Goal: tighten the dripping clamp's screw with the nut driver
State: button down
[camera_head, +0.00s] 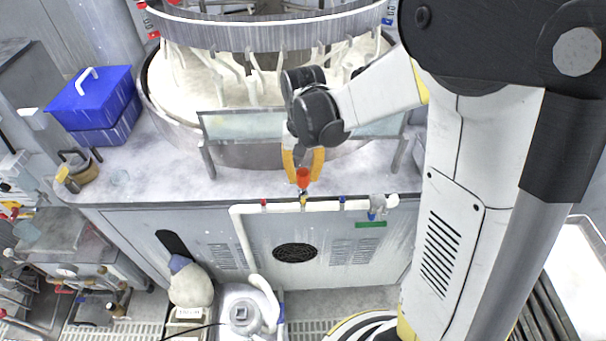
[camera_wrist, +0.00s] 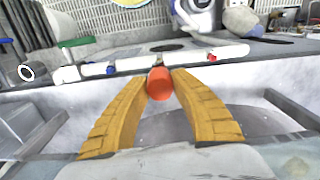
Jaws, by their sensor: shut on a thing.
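My gripper (camera_head: 303,168) has its yellow fingers shut on the orange-red handle of the nut driver (camera_head: 303,179), held upright over the bench's front edge. In the wrist view the handle (camera_wrist: 160,84) sits between the fingertips (camera_wrist: 160,75). A white pipe (camera_head: 283,207) runs along the cabinet front with a red clamp (camera_head: 264,203), a yellow clamp (camera_head: 303,200) and a blue clamp (camera_head: 342,201). The driver's lower end is just above or at the yellow clamp; I cannot tell if they touch. In the wrist view the handle hides the yellow clamp. No drip is discernible.
A round polishing machine (camera_head: 170,95) stands behind my gripper, with a clear guard panel (camera_head: 235,128) in front. A blue box (camera_head: 92,98) and a brown mug-like container (camera_head: 80,170) stand at left. A green strip (camera_head: 371,224) lies below the pipe's right end.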

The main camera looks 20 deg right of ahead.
jog(key=shift+f+b, duration=1.1)
jog(key=shift+f, duration=0.2)
jog(key=c, duration=1.1)
grip_release()
jog(key=shift+r, duration=0.1)
notch_tip(320, 180, up, 12)
jog(key=shift+w, duration=0.1)
jog(key=shift+o, duration=0.5)
